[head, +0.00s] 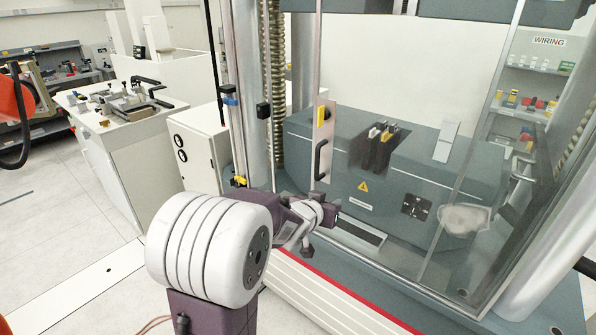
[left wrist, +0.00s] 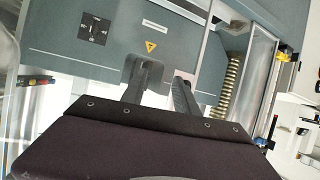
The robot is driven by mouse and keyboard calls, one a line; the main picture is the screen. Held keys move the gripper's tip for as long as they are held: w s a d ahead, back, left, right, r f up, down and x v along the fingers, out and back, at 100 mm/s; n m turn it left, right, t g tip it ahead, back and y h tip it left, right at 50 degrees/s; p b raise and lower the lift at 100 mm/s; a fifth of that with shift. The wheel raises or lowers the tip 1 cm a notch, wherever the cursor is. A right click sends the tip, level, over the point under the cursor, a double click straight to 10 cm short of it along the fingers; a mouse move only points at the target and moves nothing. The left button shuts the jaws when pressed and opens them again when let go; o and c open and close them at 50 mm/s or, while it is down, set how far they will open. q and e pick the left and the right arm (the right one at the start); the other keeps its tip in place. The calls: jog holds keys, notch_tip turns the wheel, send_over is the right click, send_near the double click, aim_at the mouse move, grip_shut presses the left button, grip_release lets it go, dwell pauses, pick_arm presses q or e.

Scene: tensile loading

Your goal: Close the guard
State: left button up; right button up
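The guard is a clear panel (head: 385,215) in front of the grey testing machine in the head view. Its metal edge strip carries a black bar handle (head: 320,160) and a yellow label. How far the guard stands from its frame I cannot tell. My left gripper (head: 328,213) is just below the handle, pointing right. In the left wrist view my left gripper (left wrist: 165,82) shows two dark fingers spread apart, with no clear object held between them. Whether a finger touches the handle is not clear. My right gripper is not clearly visible.
The machine's grey base (head: 350,195) and a red-edged front ledge (head: 340,285) lie below the guard. A metal column stands left of it. A white cabinet (head: 200,150) and a bench (head: 125,125) stand at the left. Floor at lower left is free.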

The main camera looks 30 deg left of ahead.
aim_at(316, 162)
pick_arm(q)
jog(key=w+a+r+t+b, duration=0.1)
jog(key=a+r+t+b, duration=0.45)
jog(key=a, duration=0.25)
jog(key=shift+g+y, duration=0.3)
jog(key=shift+g, duration=0.05)
jog(key=w, duration=0.3)
jog(key=w+a, duration=0.1)
jog(key=w, duration=0.2)
jog(key=w+p, duration=0.1)
jog(key=w, duration=0.2)
jog(key=shift+w+a+f, duration=0.1)
jog(key=shift+a+f, duration=0.05)
jog(key=shift+f, duration=0.05)
pick_arm(e)
notch_tip(316, 162, down, 6)
jog(key=shift+a+f, duration=0.15)
pick_arm(q)
grip_shut()
